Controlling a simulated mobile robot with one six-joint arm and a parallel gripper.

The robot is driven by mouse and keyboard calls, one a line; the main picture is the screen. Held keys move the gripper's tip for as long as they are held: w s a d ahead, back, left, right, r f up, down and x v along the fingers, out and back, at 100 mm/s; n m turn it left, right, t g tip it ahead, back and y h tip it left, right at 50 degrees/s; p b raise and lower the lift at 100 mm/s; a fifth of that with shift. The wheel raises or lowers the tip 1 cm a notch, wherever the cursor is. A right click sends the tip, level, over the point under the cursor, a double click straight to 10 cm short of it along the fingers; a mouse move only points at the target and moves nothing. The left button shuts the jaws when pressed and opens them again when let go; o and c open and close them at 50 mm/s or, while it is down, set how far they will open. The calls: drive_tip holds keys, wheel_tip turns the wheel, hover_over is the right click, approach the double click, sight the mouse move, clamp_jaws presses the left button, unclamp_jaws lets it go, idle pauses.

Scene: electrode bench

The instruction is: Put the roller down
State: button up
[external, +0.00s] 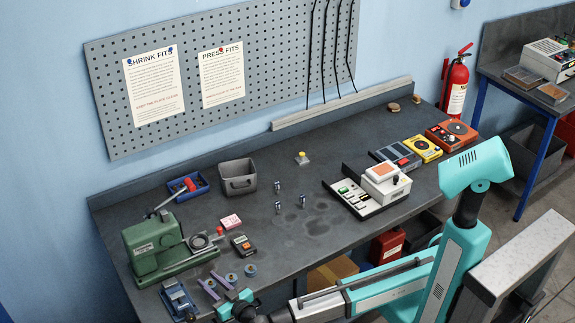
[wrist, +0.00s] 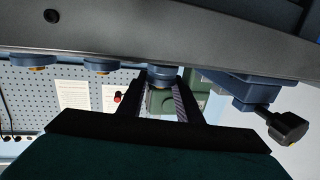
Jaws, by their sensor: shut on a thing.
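The roller (wrist: 161,76), a short blue-grey cylinder with an orange-brown end, sits between the two fingers of my gripper (wrist: 160,88) in the wrist view, which looks upside down. My gripper is shut on it. In the external view my gripper (external: 213,284) is low over the bench's front left. The held roller is hard to make out there. It is at about the height of the bench top; I cannot tell whether it touches. Two similar rollers stand beside it, one nearer (external: 231,278) and one farther right (external: 250,270).
A blue vise (external: 178,299) stands close to the left of my gripper, its black handle (wrist: 286,127) sticking out. A green machine (external: 155,250) stands behind. The bench's middle has free room.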

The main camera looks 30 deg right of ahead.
drive_tip(key=shift+f+b, duration=0.3)
drive_tip(key=shift+f, duration=0.3)
drive_tip(key=shift+f+b, duration=0.15)
drive_tip(key=shift+b, duration=0.15)
drive_tip(key=o, duration=1.1)
drive_tip(key=shift+p, duration=1.25)
drive_tip(key=b+v, duration=0.3)
drive_tip(key=v, duration=1)
drive_tip(key=shift+s+b, duration=0.35)
drive_tip(key=shift+s, duration=0.1)
drive_tip(key=shift+d, duration=0.1)
drive_tip(key=shift+c, duration=1.1)
